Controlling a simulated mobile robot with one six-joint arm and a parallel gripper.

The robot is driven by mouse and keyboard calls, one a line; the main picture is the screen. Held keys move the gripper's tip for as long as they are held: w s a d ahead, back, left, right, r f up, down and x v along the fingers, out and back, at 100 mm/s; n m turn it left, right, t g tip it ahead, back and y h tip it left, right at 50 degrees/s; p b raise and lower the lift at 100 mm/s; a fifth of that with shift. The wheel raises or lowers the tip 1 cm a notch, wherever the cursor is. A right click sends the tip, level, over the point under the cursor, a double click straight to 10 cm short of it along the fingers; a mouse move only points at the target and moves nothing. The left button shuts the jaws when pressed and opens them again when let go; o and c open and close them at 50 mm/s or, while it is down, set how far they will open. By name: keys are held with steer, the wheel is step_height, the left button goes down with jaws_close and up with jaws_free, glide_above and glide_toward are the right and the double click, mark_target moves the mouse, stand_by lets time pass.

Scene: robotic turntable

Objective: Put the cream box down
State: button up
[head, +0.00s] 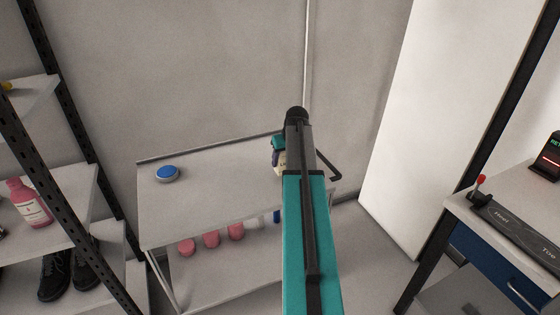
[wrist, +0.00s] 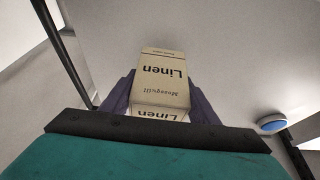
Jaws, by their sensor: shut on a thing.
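The cream box (wrist: 163,80), printed "Linen" and "Meaogvill", is held between the purple fingers of my gripper (wrist: 160,95) in the wrist view. In the head view only a sliver of the cream box (head: 282,162) shows, because my own teal arm covers most of it. My gripper (head: 277,155) is over the right part of the grey table (head: 205,210), towards its back. I cannot tell whether the box touches the table top.
A blue round button (head: 168,172) sits on the table's left part; the table top between it and my gripper is clear. Several pink items (head: 211,239) stand on the lower shelf. A shelf rack (head: 75,190) is at left, a workbench (head: 475,222) at right.

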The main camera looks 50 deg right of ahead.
steer(key=w, duration=0.1)
steer(key=w+d, duration=0.1)
steer(key=w, duration=0.1)
steer(key=shift+w+f+p, duration=0.1)
steer(key=shift+f+p, duration=0.05)
steer(key=shift+p, duration=0.25)
steer(key=shift+f+p, duration=0.9)
steer(key=shift+f, duration=0.85)
steer(key=shift+f, duration=0.1)
steer(key=o, duration=1.2)
steer(key=shift+c, duration=0.2)
steer(key=shift+b+v, duration=1.55)
steer(key=shift+v, duration=4.55)
